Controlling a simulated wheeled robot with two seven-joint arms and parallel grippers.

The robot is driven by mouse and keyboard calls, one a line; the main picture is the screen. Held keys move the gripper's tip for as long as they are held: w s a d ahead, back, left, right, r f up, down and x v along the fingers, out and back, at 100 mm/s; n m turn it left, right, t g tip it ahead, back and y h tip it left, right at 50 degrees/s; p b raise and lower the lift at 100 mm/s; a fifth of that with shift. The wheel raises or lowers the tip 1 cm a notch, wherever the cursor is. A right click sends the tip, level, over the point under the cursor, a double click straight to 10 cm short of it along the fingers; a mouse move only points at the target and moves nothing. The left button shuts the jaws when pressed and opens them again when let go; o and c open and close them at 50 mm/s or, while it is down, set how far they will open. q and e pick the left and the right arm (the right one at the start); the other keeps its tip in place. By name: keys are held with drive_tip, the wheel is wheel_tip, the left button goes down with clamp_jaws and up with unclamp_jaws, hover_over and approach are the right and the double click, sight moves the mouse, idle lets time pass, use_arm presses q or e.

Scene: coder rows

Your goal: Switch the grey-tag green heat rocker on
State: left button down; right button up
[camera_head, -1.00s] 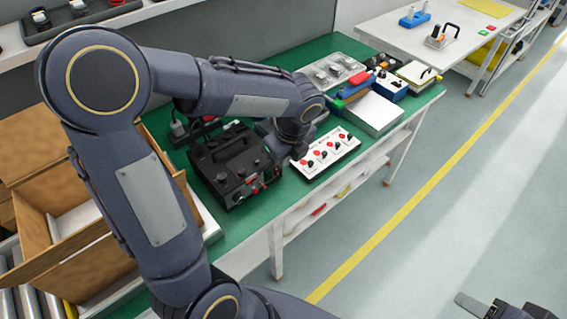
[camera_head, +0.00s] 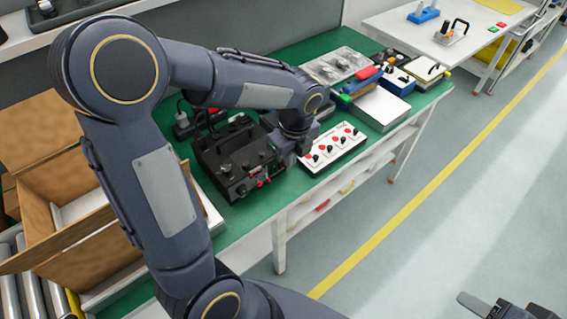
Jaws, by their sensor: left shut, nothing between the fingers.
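A black control box (camera_head: 232,162) with a handle, knobs and small red parts on its front stands on the green bench top. The grey-tag green heat rocker cannot be made out; the box's right end is close to my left gripper and partly covered. My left gripper (camera_head: 287,158) is shut and empty, pointing down between the black box and a white switch panel (camera_head: 346,135). I cannot tell whether it touches the box. My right gripper (camera_head: 484,306) shows only in part at the bottom right corner, and its jaws are unclear.
The white panel carries several red and black switches. Behind it are a grey tray (camera_head: 335,66), a white box (camera_head: 380,108) and a blue-sided box (camera_head: 396,83). An open cardboard box (camera_head: 70,222) stands at the left. The floor at the right is clear.

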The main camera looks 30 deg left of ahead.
sight(274, 168)
use_arm(q)
drive_tip(key=f, duration=0.8)
drive_tip(key=shift+a+f+b, duration=0.3)
drive_tip(key=shift+a+b, duration=0.05)
drive_tip(key=shift+b, duration=0.05)
drive_tip(key=a, duration=0.1)
drive_tip(key=w+a+f, duration=0.1)
drive_tip(key=shift+w+a+p, duration=0.15)
drive_tip(key=shift+a+p, duration=0.2)
drive_tip(key=shift+a, duration=0.05)
drive_tip(key=shift+w+a+f, duration=0.2)
drive_tip(key=shift+w+a, duration=0.05)
drive_tip(key=shift+a, duration=0.25)
drive_tip(key=shift+a, duration=0.1)
drive_tip(key=shift+a+f, duration=0.2)
drive_tip(key=shift+d+f, duration=0.1)
